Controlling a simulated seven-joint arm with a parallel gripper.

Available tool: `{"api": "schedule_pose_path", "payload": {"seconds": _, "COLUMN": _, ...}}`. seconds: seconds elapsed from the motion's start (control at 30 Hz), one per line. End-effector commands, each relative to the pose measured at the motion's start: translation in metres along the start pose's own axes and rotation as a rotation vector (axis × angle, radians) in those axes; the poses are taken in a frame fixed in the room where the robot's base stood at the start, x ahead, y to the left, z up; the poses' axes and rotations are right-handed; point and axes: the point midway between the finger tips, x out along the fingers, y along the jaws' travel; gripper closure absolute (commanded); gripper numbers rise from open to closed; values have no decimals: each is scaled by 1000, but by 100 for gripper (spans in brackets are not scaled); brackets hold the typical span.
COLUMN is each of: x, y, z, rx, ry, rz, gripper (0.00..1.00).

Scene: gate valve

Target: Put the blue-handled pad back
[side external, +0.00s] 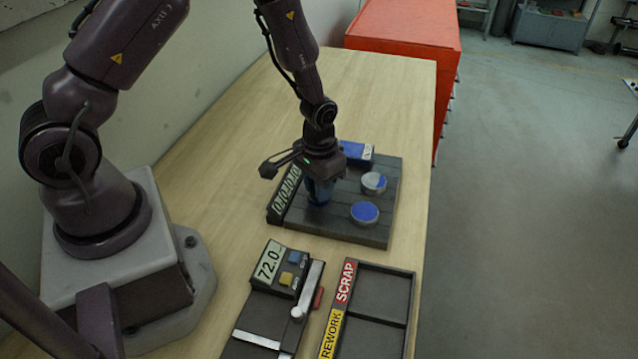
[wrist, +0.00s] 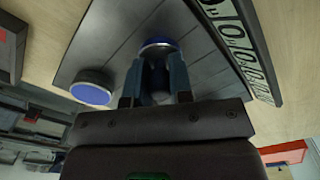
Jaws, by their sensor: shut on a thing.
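My gripper (side external: 319,196) points down over the left part of a dark grooved board (side external: 345,233). Its fingers show in the wrist view (wrist: 161,80), shut on the blue-handled pad, whose blue shows between and just beyond the fingertips (wrist: 158,43). The fingers hide most of the pad, and I cannot tell whether it touches the board. A blue block with a white label (side external: 356,151) is at the board's back edge.
A plate with white number markings (side external: 284,194) lines the board's left edge. In front are a gauge unit reading 72.0 (side external: 270,262) and a tray marked SCRAP and REWORK (side external: 383,290). A red cabinet (side external: 405,25) stands beyond the table. Bare table lies behind the board.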

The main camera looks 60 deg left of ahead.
Motion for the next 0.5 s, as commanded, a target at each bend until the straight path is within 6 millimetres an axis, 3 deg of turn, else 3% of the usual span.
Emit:
{"api": "schedule_pose_path", "payload": {"seconds": 0.03, "x": 1, "y": 0, "z": 0, "rx": 0, "ry": 0, "rz": 0, "gripper": 75}}
{"api": "schedule_pose_path", "payload": {"seconds": 0.13, "x": 1, "y": 0, "z": 0, "rx": 0, "ry": 0, "rz": 0, "gripper": 54}}
{"api": "schedule_pose_path", "payload": {"seconds": 0.5, "x": -6, "y": 0, "z": 0, "rx": 0, "ry": 2, "rz": 0, "gripper": 54}}
